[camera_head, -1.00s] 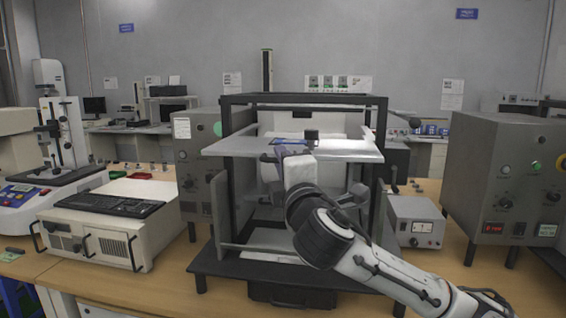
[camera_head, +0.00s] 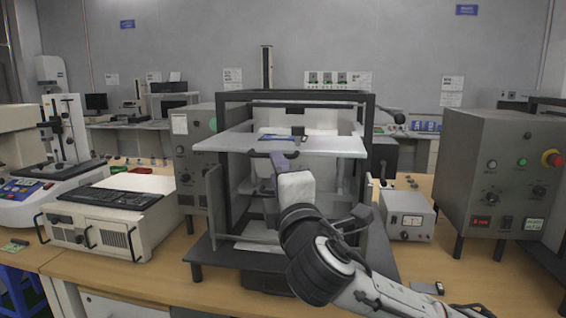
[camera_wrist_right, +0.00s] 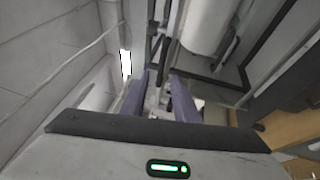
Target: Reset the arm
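My right arm (camera_head: 325,262) reaches in from the lower right toward the black-framed test rig. My right gripper (camera_head: 280,160) points away from me at the front edge of the rig's grey shelf plate (camera_head: 225,143). In the right wrist view its two purple-grey fingers (camera_wrist_right: 158,88) stand apart with nothing clearly held between them. A flat blue item (camera_head: 270,137) and a small black block (camera_head: 298,132) lie on the plate, behind the gripper. My left gripper is in no view.
The rig's black frame (camera_head: 371,130) surrounds the plate, with a dark base (camera_head: 215,250) below. A small meter box (camera_head: 407,222) and a large grey control box (camera_head: 500,185) stand to the right. A white unit with a keyboard (camera_head: 113,198) stands left.

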